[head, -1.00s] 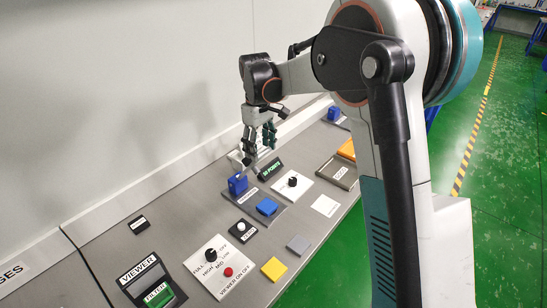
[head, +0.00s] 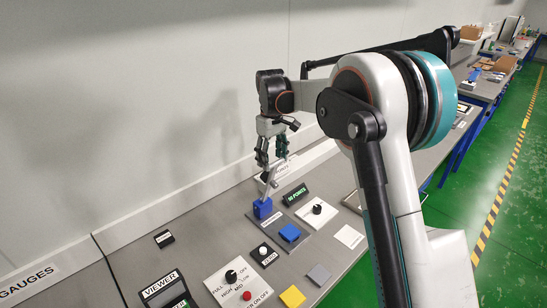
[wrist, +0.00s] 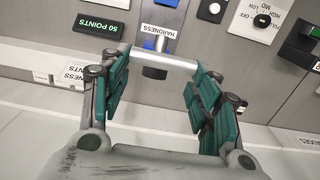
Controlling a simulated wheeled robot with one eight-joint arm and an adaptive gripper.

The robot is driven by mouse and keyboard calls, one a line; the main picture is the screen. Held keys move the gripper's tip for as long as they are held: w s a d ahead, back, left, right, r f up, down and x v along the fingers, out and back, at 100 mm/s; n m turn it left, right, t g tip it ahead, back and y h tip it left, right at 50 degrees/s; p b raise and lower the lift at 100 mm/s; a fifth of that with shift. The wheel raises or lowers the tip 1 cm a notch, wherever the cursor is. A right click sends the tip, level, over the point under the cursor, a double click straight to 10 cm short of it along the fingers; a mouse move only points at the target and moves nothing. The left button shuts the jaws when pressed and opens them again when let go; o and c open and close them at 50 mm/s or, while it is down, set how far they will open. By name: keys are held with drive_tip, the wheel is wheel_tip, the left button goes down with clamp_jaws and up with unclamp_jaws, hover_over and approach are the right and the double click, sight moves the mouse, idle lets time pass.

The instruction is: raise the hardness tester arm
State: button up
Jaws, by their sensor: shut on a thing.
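The hardness tester has a blue base (head: 262,208) on the bench with a light grey arm (head: 268,183) rising from it, tilted up and slightly to the right. My gripper (head: 273,155) is above the base, with its fingers at the upper end of this arm. In the wrist view, a pale grey bar (wrist: 165,60) spans between the green-padded fingertips of my gripper (wrist: 163,75), which is shut on it. The HARDNESS label (wrist: 158,31) and a bit of the blue base (wrist: 150,43) show behind the bar. The exact finger contact is too small to tell.
A green 50 POINTS sign (head: 295,194), a blue block (head: 290,233) and a knob panel (head: 317,210) stand close right of the tester. A viewer panel (head: 238,281) and a yellow block (head: 292,296) are nearer. The wall lies behind the bench.

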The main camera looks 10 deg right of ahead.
drive_tip(key=o, duration=1.1)
drive_tip(key=shift+a+f, duration=0.1)
drive_tip(key=o, duration=0.4)
drive_tip(key=shift+w+a+f, duration=0.1)
drive_tip(key=shift+w, duration=0.1)
drive_tip(key=shift+s, duration=0.1)
drive_tip(key=shift+r, duration=0.2)
wheel_tip(320, 180, up, 12)
drive_tip(key=shift+f, duration=0.1)
